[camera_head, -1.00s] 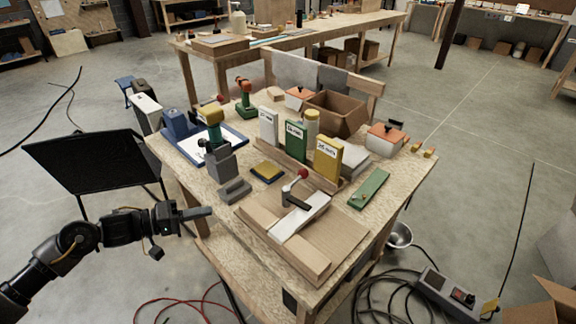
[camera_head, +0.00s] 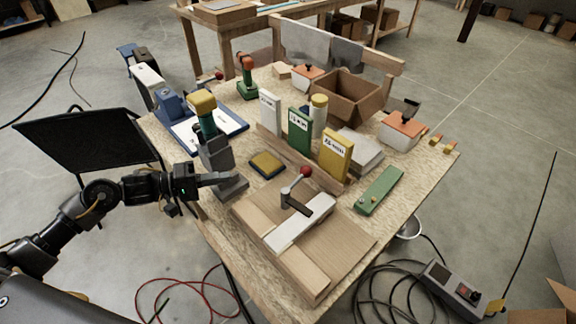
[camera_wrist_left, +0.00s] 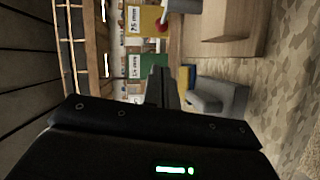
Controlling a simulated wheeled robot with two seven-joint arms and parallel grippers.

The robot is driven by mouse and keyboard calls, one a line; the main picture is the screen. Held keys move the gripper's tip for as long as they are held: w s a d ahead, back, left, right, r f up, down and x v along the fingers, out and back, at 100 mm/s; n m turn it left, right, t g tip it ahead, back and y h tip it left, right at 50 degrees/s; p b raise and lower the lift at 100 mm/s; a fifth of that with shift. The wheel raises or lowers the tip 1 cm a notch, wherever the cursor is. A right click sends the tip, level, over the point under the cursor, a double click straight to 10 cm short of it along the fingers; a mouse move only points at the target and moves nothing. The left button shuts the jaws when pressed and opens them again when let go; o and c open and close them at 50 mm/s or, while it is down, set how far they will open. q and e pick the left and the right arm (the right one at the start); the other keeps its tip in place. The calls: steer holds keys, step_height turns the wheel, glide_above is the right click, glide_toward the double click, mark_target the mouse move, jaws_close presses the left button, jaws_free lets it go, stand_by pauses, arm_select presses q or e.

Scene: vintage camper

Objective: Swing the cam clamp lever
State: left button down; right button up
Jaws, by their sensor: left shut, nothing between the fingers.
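The cam clamp lever has a red ball knob (camera_head: 306,172) on a grey arm and sits on a dark clamp body (camera_head: 295,202). The clamp stands over a white strip (camera_head: 300,222) on a wooden board (camera_head: 345,241) at the table's near side. In the left wrist view the red knob (camera_wrist_left: 162,26) shows near the top middle. My left gripper (camera_head: 236,178) is shut and empty, left of the clamp and apart from the lever, close to a grey block (camera_head: 231,188). In the left wrist view its dark fingers (camera_wrist_left: 160,88) point up the picture. My right gripper does not show.
A green bar (camera_head: 379,189) lies at the right.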

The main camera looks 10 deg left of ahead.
arm_select(q)
steer(key=p+x, duration=0.3)
steer(key=x, duration=1.4)
steer(key=shift+w+r, duration=0.1)
steer(key=shift+w+d+p, duration=0.35)
steer(key=shift+w+d, duration=0.05)
steer(key=shift+d, duration=0.25)
steer(key=shift+d+m+g, duration=0.3)
steer(key=shift+d, duration=0.15)
steer(key=shift+s+d+f+g+h, duration=0.15)
steer(key=shift+f+g+h, duration=0.15)
steer(key=shift+g+h, duration=0.15)
